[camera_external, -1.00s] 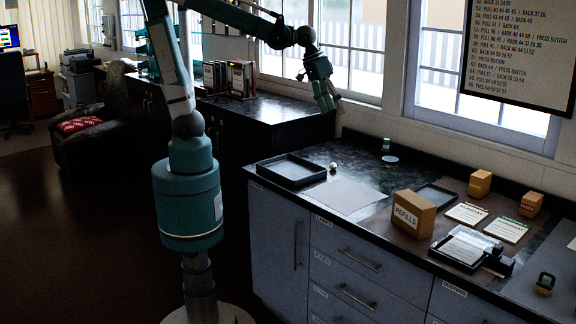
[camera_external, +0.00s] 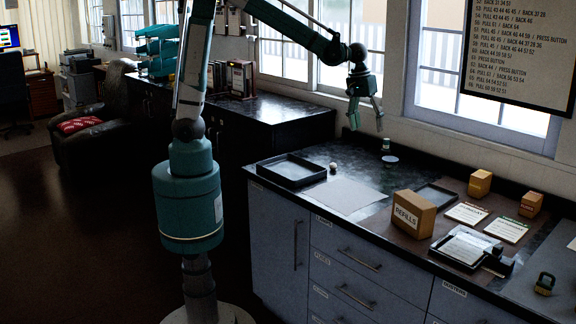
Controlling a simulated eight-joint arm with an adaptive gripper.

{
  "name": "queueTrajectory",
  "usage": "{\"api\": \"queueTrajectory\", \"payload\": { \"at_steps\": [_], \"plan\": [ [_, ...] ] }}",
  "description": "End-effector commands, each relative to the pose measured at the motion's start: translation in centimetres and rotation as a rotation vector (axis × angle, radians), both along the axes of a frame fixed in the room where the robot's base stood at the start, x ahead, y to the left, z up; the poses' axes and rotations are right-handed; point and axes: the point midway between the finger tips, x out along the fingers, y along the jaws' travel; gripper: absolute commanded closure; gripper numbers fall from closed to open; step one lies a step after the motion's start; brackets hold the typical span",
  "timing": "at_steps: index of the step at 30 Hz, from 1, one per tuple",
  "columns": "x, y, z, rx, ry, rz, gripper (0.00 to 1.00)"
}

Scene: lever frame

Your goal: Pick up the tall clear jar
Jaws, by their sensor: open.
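A small upright jar-like container (camera_external: 386,145) with pale and green parts stands at the back of the dark counter (camera_external: 352,156), near the wall. It is too small to tell for sure that it is the tall clear jar. My gripper (camera_external: 367,127) is open and empty, fingers pointing down. In the picture it hangs above and slightly left of this container, apart from it. The exact depth between them is hard to judge.
A pale disc (camera_external: 390,160) lies in front of the container. A black tray (camera_external: 291,171), a small white object (camera_external: 333,167) and a grey sheet (camera_external: 346,195) lie to the left. A REFILLS box (camera_external: 413,214) stands to the right. The window wall is close behind.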

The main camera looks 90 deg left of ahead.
Motion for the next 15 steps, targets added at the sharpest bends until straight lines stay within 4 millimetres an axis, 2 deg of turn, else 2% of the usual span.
{"api": "queueTrajectory", "payload": {
  "at_steps": [3,15],
  "plan": [
    [1.8,0.6,-1.6,-0.01,0.022,0.042,0.34],
    [6.8,2.8,-7.3,-0.035,0.094,0.192,0.34]
  ]
}}
